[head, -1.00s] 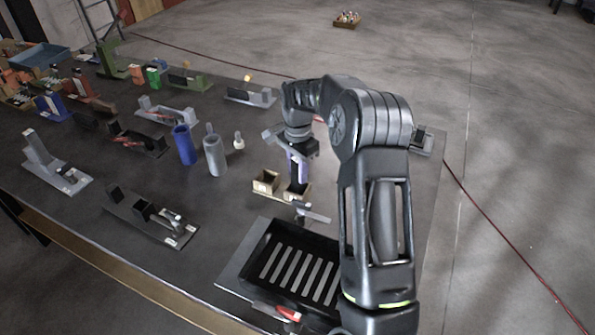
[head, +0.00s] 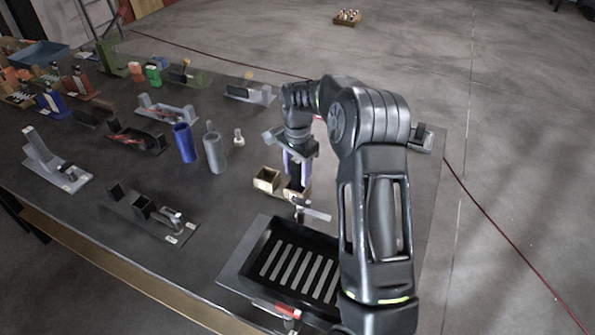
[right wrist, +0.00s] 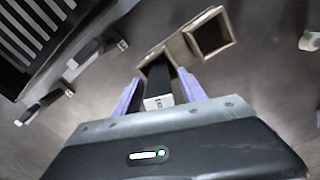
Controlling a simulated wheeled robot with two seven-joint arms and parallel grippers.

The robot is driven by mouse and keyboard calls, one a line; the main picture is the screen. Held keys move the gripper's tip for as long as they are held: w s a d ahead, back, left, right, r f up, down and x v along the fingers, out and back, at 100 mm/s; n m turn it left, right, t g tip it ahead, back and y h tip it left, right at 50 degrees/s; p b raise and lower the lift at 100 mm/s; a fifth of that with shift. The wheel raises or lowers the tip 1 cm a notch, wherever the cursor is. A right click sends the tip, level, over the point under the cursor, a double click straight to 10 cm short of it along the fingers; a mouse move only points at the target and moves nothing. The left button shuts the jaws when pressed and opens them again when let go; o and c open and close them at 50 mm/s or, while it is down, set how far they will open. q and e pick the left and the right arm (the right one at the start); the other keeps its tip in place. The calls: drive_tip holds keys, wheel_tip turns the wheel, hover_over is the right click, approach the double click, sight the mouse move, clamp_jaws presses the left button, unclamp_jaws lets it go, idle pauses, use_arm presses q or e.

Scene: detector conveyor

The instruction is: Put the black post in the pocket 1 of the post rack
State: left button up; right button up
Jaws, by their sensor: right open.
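The post rack (head: 264,186) is a light tan holder with two square pockets, right of the grey and blue cylinders. It also shows in the right wrist view (right wrist: 180,50). The black post (right wrist: 158,86), with a pale labelled end, stands in one pocket. The other pocket (right wrist: 211,36) is empty. I cannot read which pocket is which number. My right gripper (head: 297,171) points down over the rack. Its purple fingers (right wrist: 158,80) are open on either side of the post, with visible gaps. The post's lower end is hidden inside the pocket. My left gripper is not in view.
A black slotted tray (head: 262,240) lies in front of the rack, with a red-and-white item (head: 276,308) at its near edge. A blue cylinder (head: 184,143) and a grey cylinder (head: 215,154) stand to the left. Several fixtures fill the table's left side.

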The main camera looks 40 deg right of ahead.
drive_tip(key=shift+r, duration=0.45)
wheel_tip(320, 180, up, 12)
drive_tip(key=shift+f+b, duration=0.25)
drive_tip(key=shift+b, duration=0.65)
